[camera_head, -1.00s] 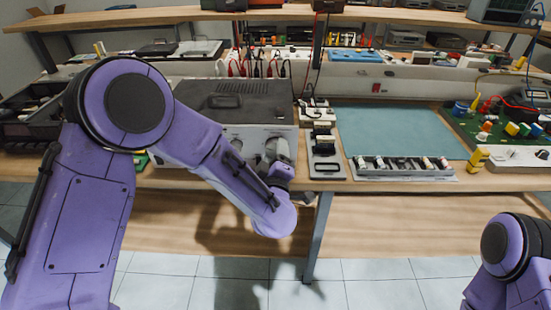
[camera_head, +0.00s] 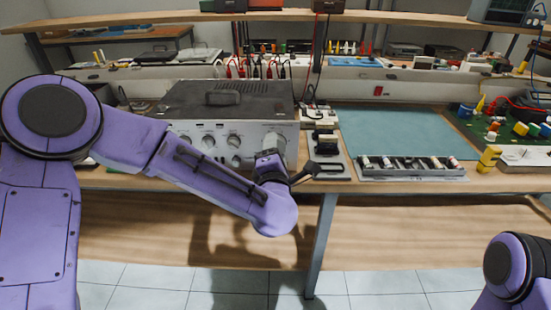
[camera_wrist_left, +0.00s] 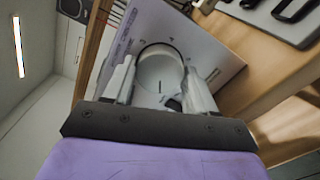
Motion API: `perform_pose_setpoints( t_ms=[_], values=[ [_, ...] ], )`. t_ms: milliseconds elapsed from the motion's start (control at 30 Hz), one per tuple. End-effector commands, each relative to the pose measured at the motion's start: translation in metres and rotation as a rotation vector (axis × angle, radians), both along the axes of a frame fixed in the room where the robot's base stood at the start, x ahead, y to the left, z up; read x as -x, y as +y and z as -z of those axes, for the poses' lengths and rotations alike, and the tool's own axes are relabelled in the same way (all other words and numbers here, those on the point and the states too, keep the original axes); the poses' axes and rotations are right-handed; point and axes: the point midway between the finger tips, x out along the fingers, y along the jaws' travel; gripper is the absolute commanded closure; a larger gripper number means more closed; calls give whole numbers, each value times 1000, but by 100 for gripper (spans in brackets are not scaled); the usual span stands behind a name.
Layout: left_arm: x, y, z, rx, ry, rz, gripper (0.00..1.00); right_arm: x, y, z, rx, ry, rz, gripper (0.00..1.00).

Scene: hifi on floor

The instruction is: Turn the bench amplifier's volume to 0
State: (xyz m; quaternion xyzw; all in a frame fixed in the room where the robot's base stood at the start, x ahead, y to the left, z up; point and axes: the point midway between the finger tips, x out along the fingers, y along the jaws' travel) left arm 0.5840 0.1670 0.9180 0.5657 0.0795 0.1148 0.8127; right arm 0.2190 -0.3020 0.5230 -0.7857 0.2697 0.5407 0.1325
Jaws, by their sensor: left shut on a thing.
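The bench amplifier (camera_head: 226,108) is a grey box with a dark top and a light front panel, standing on the workbench. Several knobs show on its front in the head view. My left gripper (camera_head: 274,150) is at the right end of that front panel. In the left wrist view, the large round volume knob (camera_wrist_left: 160,75) sits between the two pale fingers of my left gripper (camera_wrist_left: 160,88), which are shut on it. A short dark line marks the knob face. My right gripper is out of view.
The workbench edge (camera_head: 400,183) runs below the amplifier. A black switch strip (camera_head: 327,160) stands close to its right, then a teal mat (camera_head: 395,132) and a component tray (camera_head: 412,168). Cables hang behind the amplifier. Open space lies in front of the bench.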

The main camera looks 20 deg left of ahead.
Motion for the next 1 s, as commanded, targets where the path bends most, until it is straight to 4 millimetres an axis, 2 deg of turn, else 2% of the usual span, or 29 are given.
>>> perform_pose_setpoints(
  t_ms=[100, 400, 1000],
  values=[
    [0, 0, 4, 75, -21, 0, 74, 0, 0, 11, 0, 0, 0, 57],
    [0, 0, 2, 203, -57, 1, 74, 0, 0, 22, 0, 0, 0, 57],
    [0, 0, 1, 241, -66, 0, 74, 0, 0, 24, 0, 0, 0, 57]
  ],
)
